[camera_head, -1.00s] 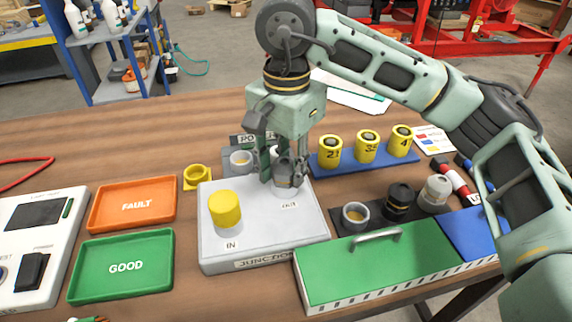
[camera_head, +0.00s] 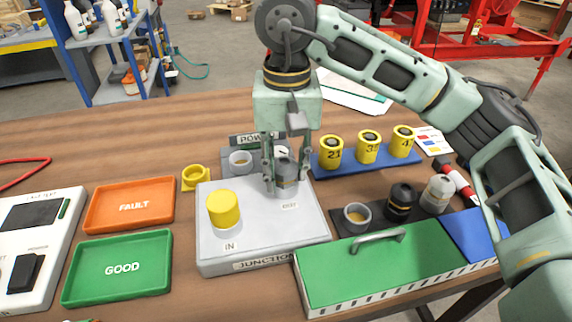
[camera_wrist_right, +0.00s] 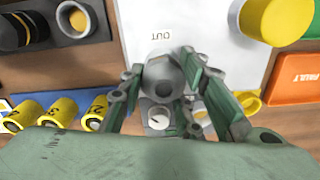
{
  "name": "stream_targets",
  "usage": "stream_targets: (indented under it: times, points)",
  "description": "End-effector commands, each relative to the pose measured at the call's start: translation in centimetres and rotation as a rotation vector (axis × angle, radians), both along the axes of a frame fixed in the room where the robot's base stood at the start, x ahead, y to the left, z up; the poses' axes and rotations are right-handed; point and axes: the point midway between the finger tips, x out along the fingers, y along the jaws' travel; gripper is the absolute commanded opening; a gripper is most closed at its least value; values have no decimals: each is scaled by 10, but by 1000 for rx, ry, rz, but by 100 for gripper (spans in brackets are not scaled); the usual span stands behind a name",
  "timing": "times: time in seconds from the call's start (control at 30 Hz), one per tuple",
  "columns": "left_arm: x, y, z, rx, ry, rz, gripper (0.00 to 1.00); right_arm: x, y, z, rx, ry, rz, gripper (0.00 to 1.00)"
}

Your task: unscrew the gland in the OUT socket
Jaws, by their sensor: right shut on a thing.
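The grey gland (camera_head: 287,181) stands at the OUT position on top of the light grey junction box (camera_head: 262,237), behind the OUT label. My right gripper (camera_head: 286,166) points straight down over it, with its fingers closed around the gland. In the right wrist view the round grey gland (camera_wrist_right: 163,80) sits between the two fingertips. The fingers hide part of it, and I cannot tell how far it is out of its socket. A yellow cap (camera_head: 223,208) covers the IN position. My left gripper is not in view.
Left are the orange FAULT tray (camera_head: 131,205) and green GOOD tray (camera_head: 118,268). A blue rack (camera_head: 366,158) with yellow numbered pieces stands right of my gripper. Black and grey fittings (camera_head: 400,203) stand behind the green-lidded box (camera_head: 385,268).

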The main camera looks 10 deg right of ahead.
Motion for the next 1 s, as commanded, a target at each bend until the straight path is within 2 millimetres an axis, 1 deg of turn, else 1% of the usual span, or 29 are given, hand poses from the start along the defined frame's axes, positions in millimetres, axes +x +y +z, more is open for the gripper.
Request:
stream_targets:
  times: [0.03,0.23,0.27,0.4,0.5,0.83,0.93,1.0]
  points:
    - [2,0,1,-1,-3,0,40,-3,0,-4,-6,14,20,6]
    - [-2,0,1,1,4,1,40,-4,0,-4,-6,15,25,6]
    - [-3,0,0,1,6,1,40,-4,0,-4,-7,15,25,33]
    - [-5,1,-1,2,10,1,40,-3,0,-3,-5,13,24,46]
    - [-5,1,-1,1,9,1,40,-3,0,-3,-4,10,22,53]
    - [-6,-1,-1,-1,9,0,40,-1,0,1,-1,4,17,53]
    - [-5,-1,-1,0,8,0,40,-1,0,11,-2,2,17,53]
    - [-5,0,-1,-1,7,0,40,0,0,23,-1,0,17,53]
